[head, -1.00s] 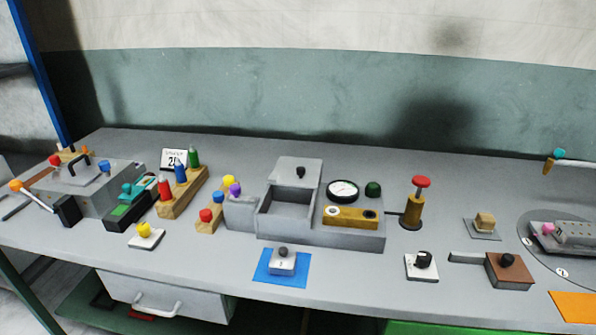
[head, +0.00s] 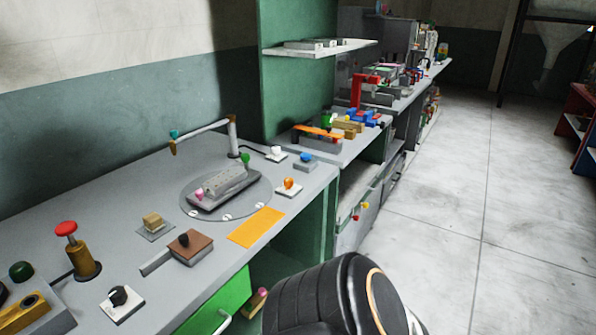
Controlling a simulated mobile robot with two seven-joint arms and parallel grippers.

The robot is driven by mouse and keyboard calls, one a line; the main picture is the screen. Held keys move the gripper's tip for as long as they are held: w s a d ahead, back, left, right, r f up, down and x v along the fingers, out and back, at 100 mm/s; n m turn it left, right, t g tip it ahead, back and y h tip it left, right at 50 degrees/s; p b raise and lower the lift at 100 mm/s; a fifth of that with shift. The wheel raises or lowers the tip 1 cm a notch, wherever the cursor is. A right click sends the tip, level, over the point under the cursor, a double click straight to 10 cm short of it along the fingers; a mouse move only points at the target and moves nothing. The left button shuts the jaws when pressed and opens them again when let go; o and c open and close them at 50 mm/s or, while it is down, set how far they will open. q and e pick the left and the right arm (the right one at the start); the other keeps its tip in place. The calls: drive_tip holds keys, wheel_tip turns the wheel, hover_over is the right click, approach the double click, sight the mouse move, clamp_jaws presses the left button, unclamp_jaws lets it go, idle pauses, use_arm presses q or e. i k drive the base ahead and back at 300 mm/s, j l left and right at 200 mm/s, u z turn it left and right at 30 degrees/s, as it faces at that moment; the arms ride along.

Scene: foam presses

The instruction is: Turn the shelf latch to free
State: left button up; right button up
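I cannot tell for sure which part is the shelf latch. Several small knobs on plates stand on the bench: an orange knob (head: 289,185) on a white plate near the bench's right edge, a white knob (head: 276,152), a blue knob (head: 306,158), and a black knob (head: 119,297) on a white plate at the near left. A white wall shelf (head: 318,49) sticks out from the green panel, with small grey items on it. Neither gripper is in view. A dark rounded link of my arm fills the bottom middle and hides part of the floor and bench front.
A round turntable (head: 199,210) with a grey fixture sits on the bench beside an orange mat (head: 256,228). A red-topped plunger (head: 82,252) stands at left. A second bench (head: 340,150) with coloured parts lies beyond. The concrete floor (head: 520,210) on the right is open.

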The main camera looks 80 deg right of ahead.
sight(356, 218)
drive_tip(key=z, duration=2.95)
drive_tip(key=i+l+u, duration=0.1)
drive_tip(key=u, duration=0.25)
drive_tip(key=i+l+u, duration=0.2)
drive_tip(key=u, duration=0.15)
drive_tip(key=i+l+u, duration=0.15)
drive_tip(key=u, duration=0.2)
drive_tip(key=i+l+u, duration=0.1)
drive_tip(key=l, duration=0.2)
drive_tip(key=i+l+u, duration=0.1)
drive_tip(key=l, duration=0.25)
drive_tip(key=i+l+u, duration=0.15)
drive_tip(key=l, duration=0.2)
drive_tip(key=i+l, duration=0.15)
drive_tip(key=l, duration=0.3)
drive_tip(key=i+l, duration=0.15)
drive_tip(key=l, duration=0.3)
drive_tip(key=i+l+u, duration=0.1)
drive_tip(key=l, duration=0.35)
drive_tip(key=i+l, duration=0.15)
drive_tip(key=l, duration=0.3)
